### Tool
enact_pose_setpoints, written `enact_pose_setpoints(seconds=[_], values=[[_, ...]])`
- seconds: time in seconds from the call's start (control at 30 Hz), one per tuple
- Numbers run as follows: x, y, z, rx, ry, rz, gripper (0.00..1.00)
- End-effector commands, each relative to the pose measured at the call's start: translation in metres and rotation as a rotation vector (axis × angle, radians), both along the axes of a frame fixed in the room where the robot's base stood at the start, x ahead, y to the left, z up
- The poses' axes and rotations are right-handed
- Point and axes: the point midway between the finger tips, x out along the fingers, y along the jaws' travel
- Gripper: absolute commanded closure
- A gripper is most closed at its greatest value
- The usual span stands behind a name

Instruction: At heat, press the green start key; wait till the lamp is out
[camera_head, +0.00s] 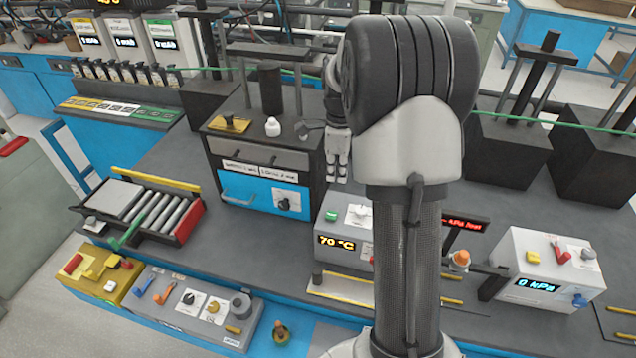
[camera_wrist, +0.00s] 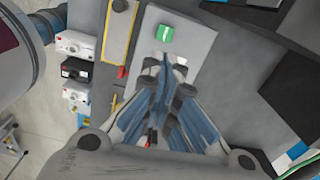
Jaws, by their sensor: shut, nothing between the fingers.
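A light grey box (camera_head: 343,256) stands on the dark bench with a yellow "70 °C" display. Its green key (camera_head: 331,215) is on top at the left; the wrist view shows a green key (camera_wrist: 165,33) with a white mark. My gripper (camera_head: 337,179) points down, behind the box and above the bench. In the wrist view my shut fingertips (camera_wrist: 167,62) are just below the green key in the picture; contact cannot be told. They hold nothing. Part of the box is hidden behind my arm. I cannot tell which lamp is meant or whether it is lit.
A black cabinet (camera_head: 230,160) with a blue drawer stands left of my gripper. A roller tray (camera_head: 117,197) is at the left. A white "0 kPa" box (camera_head: 546,262) and an orange-capped part (camera_head: 461,259) are to the right. Bare bench lies between cabinet and roller tray.

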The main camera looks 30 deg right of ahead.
Motion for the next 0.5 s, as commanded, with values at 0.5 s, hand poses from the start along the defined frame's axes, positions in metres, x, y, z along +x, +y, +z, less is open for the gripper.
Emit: enact_pose_setpoints(seconds=[0.5], values=[[0.0026, -0.0115, -0.0105, 0.007, 0.013, -0.088, 1.0]])
